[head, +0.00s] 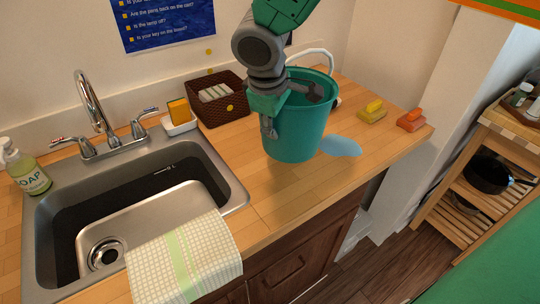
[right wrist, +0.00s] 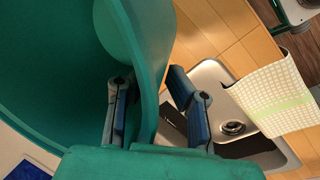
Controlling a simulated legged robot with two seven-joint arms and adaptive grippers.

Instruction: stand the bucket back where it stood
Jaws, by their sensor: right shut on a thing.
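The teal bucket (head: 298,138) is upright at the back of the wooden counter, right of the sink. I cannot tell whether its base touches the counter. My right gripper (head: 290,110) comes down from above and is shut on the bucket's near rim. In the right wrist view, its two fingers (right wrist: 152,95) lie on either side of the bucket wall (right wrist: 148,50). A pale handle (head: 318,54) arches behind the bucket. A light blue patch (head: 341,146) lies on the counter just right of the bucket. My left gripper is not in view.
A brown basket (head: 216,105) stands left of the bucket. Yellow (head: 372,112) and orange (head: 411,121) items lie to its right. The sink (head: 140,205) with a checked towel (head: 185,258) is front left. The counter's right edge drops to the floor; a wooden shelf (head: 468,190) stands beyond.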

